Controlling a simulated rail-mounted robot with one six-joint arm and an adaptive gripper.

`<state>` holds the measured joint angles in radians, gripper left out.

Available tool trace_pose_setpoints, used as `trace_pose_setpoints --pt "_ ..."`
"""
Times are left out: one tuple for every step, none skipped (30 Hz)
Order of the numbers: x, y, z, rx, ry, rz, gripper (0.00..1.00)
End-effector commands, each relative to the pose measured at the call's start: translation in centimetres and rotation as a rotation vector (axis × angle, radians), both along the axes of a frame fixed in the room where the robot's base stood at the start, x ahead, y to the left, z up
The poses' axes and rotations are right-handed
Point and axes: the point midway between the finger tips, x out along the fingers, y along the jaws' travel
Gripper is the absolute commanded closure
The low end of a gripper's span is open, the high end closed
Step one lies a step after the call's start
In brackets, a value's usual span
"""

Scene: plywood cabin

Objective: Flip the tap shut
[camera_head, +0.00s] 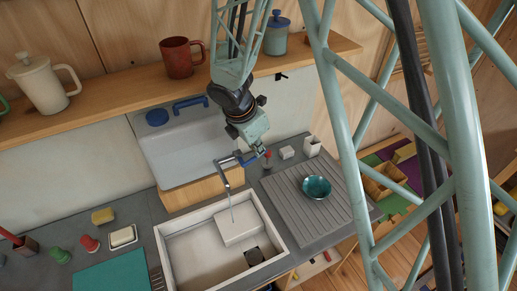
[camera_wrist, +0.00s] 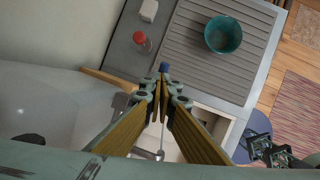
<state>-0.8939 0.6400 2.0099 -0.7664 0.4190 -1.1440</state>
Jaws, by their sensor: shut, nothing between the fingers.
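The tap (camera_head: 226,168) stands at the back of the white sink, its grey spout bent over the basin. A thin pale streak, apparently water, runs down from it in the head view. A blue-tipped lever (camera_wrist: 164,67) shows just beyond my fingertips in the wrist view. My gripper (camera_head: 262,152) is beside the tap, on its right, with the fingers pointing down. In the wrist view my gripper (camera_wrist: 163,88) is shut and empty, its tips close to the lever. I cannot tell whether they touch it. The fingers hide part of the tap.
The white sink (camera_head: 163,238) holds a pale block (camera_head: 238,226). A grey draining board (camera_head: 340,210) with a teal bowl (camera_head: 316,187) lies to the right. A red-topped item (camera_wrist: 140,38) stands near my gripper. A wooden shelf (camera_head: 130,105) with a red mug (camera_head: 178,58) runs above.

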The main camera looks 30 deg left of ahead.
Motion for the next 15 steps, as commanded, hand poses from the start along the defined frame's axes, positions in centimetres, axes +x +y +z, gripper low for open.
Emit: trace_pose_setpoints --pt "0.14 -0.13 -0.29 -0.001 0.0 0.0 1.0" --pt "0.24 -0.2 -0.44 -0.001 0.0 0.0 1.0" --pt "0.35 -0.27 -0.6 0.0 0.0 0.0 1.0" --pt "0.43 -0.33 -0.69 0.0 0.0 0.0 1.0" --pt "0.5 -0.38 -0.78 0.0 0.0 0.0 1.0" --pt "0.59 -0.44 -0.89 0.0 0.0 0.0 1.0" --pt "0.65 -0.48 -0.96 0.0 0.0 0.0 1.0" --pt "0.69 -0.5 -1.02 0.0 0.0 0.0 1.0" --pt "0.75 -0.54 -1.08 0.0 0.0 0.0 1.0" --pt "0.78 -0.56 -1.12 0.0 0.0 0.0 1.0" --pt "0.8 -0.58 -1.16 0.0 0.0 0.0 1.0" --pt "0.84 -0.6 -1.19 0.0 0.0 0.0 1.0" --pt "0.85 -0.61 -1.2 0.0 0.0 0.0 1.0" --pt "0.86 -0.62 -1.22 0.0 0.0 0.0 1.0" --pt "0.88 -0.62 -1.23 0.0 0.0 0.0 1.0"
